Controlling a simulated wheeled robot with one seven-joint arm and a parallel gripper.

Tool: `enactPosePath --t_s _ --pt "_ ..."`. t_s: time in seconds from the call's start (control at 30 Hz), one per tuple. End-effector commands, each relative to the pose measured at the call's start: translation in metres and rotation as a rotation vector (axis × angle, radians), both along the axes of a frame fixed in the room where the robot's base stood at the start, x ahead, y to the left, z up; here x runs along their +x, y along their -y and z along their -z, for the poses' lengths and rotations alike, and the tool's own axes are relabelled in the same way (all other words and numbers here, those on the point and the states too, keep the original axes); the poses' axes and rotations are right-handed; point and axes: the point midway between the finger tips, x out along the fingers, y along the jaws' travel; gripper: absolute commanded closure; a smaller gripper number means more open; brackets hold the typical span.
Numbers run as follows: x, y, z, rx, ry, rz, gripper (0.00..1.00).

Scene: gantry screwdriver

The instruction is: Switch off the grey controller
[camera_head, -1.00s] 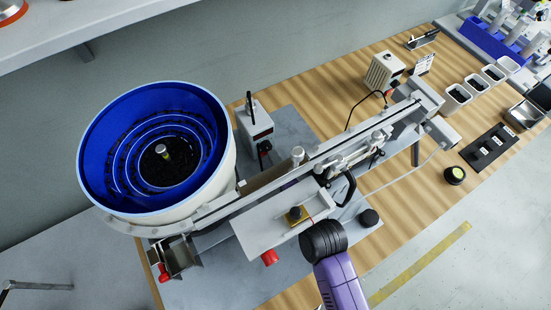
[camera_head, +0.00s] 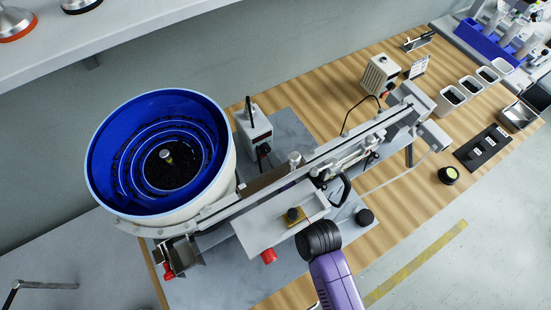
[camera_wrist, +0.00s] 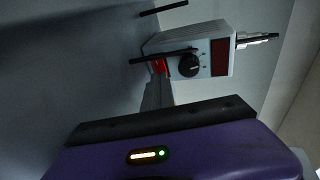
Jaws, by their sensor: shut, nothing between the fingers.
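The grey controller (camera_head: 253,127) stands on the grey plate just right of the blue bowl feeder. In the wrist view the controller (camera_wrist: 212,55) lies sideways in the picture, with a dark red display, a black knob (camera_wrist: 189,65) and a red switch (camera_wrist: 159,66) at its edge. I cannot tell the switch's position. My gripper (camera_wrist: 163,122) shows as a purple body with a black front edge, below the controller in the picture. It is shut and empty; its fingertips are not clearly visible. A gap shows between the gripper body and the controller.
The blue bowl feeder (camera_head: 104,160) stands left of the controller. A long feeder track (camera_head: 330,152) crosses in front of it. A second, beige controller (camera_head: 381,76) stands farther back on the wooden table (camera_head: 330,106). Thin black rods (camera_wrist: 163,8) show near the controller in the wrist view.

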Motion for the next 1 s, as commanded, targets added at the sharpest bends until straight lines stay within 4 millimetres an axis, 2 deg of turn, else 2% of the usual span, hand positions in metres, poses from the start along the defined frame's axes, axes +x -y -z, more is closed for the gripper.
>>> enactPosePath --t_s 0.03,0.07,0.23,0.7,0.8,1.0 --pt "0.0 -0.008 -0.002 0.003 0.003 -0.014 1.0" --pt "-0.001 -0.008 -0.001 0.003 0.003 -0.014 1.0" --pt "-0.011 0.004 -0.003 0.003 0.001 -0.004 1.0" --pt "-0.094 0.047 -0.002 0.001 0.0 -0.002 1.0" --pt "-0.106 0.052 -0.003 0.002 -0.001 -0.001 1.0" --pt "-0.117 0.059 -0.005 0.001 0.002 0.0 1.0"
